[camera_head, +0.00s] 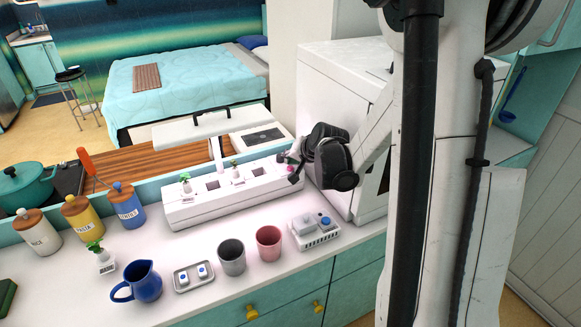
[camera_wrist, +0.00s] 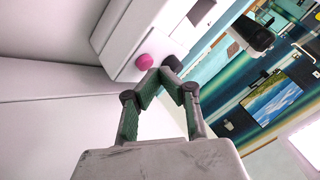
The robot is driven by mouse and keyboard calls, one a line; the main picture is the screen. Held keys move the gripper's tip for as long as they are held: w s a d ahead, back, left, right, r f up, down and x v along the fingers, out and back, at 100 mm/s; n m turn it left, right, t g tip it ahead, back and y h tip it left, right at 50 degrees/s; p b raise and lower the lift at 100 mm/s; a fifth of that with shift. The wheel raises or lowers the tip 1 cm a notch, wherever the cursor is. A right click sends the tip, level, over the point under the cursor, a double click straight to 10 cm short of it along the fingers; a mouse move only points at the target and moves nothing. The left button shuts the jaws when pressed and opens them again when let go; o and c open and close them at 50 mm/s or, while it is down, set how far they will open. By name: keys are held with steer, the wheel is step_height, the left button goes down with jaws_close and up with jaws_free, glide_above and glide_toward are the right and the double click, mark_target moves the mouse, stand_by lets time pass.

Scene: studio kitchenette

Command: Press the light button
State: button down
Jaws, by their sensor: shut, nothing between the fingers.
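A pink round button (camera_wrist: 145,62) sits on the face of a white box in the wrist view. In the head view a small pink spot (camera_head: 291,168) shows at the right end of the long white planter box (camera_head: 215,205), beside my gripper (camera_head: 297,172). My gripper, seen in the wrist view (camera_wrist: 172,66), is shut and empty, its tips just right of and below the pink button. I cannot tell whether they touch it. No button is labelled as the light's.
A white appliance (camera_head: 335,75) stands close beside my gripper. On the counter are a grey cup (camera_head: 232,262), a pink cup (camera_head: 268,243), a blue jug (camera_head: 146,282), a small tray (camera_head: 181,288) with two blue-topped items, and several canisters. A bed (camera_head: 190,85) is behind.

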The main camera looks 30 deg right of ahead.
mark_target(290, 169)
steer(key=shift+r+p, duration=1.9)
steer(key=shift+r, duration=1.15)
steer(key=shift+s+a+r, duration=0.2)
steer(key=shift+a, duration=0.1)
steer(key=s+a+r+n+g+b, duration=0.15)
steer(key=s+a+r+n, duration=0.25)
steer(key=s+a+r, duration=0.6)
steer(key=s+a+f+n, duration=0.1)
steer(key=s+a, duration=0.3)
steer(key=s, duration=0.5)
steer(key=s+a+f+n+b, duration=0.1)
steer(key=s+a+n, duration=0.2)
steer(key=s, duration=0.6)
steer(key=shift+s+a+f+n+g, duration=0.15)
steer(key=shift+a+n+g, duration=0.2)
steer(key=shift+a, duration=0.35)
